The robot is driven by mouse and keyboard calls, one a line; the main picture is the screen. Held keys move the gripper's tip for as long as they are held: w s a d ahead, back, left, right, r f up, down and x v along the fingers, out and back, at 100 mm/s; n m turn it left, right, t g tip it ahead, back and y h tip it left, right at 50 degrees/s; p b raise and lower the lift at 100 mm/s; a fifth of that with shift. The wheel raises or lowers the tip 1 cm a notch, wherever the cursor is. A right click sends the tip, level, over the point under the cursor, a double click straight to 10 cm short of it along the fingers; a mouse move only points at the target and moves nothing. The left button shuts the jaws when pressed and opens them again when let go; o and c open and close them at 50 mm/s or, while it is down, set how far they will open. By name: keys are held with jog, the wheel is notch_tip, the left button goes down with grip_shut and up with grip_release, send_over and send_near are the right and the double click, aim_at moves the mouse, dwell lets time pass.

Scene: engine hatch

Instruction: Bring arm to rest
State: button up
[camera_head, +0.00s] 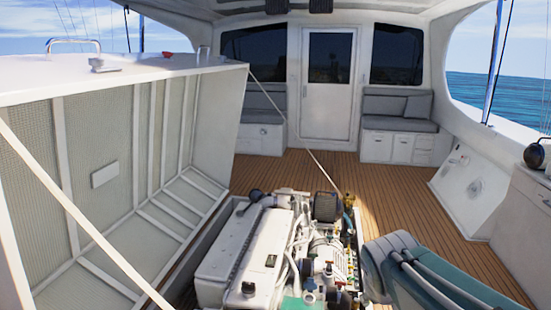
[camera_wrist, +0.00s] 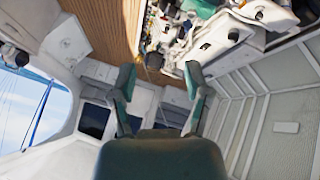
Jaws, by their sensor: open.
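In the wrist view my gripper (camera_wrist: 159,78) is open, with its two dark green fingers spread apart and nothing between them. The wrist picture is turned about upside down. In the head view part of my arm (camera_head: 440,275) reaches in from the lower right, beside the engine (camera_head: 240,250); the fingertips cannot be made out there. The engine also shows beyond the fingers in the wrist view (camera_wrist: 225,35), at the top. No object is held.
Another rope slants to the engine. A white side console (camera_head: 470,190) stands right. Wooden deck (camera_head: 390,185) is clear toward the cabin door (camera_head: 327,85) and seats (camera_head: 398,108).

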jog(key=s+a+m+y, duration=0.2)
jog(key=s+a, duration=0.2)
jog(key=s, duration=1)
jog(key=shift+s+f+y, duration=0.3)
jog(key=shift+f, duration=0.15)
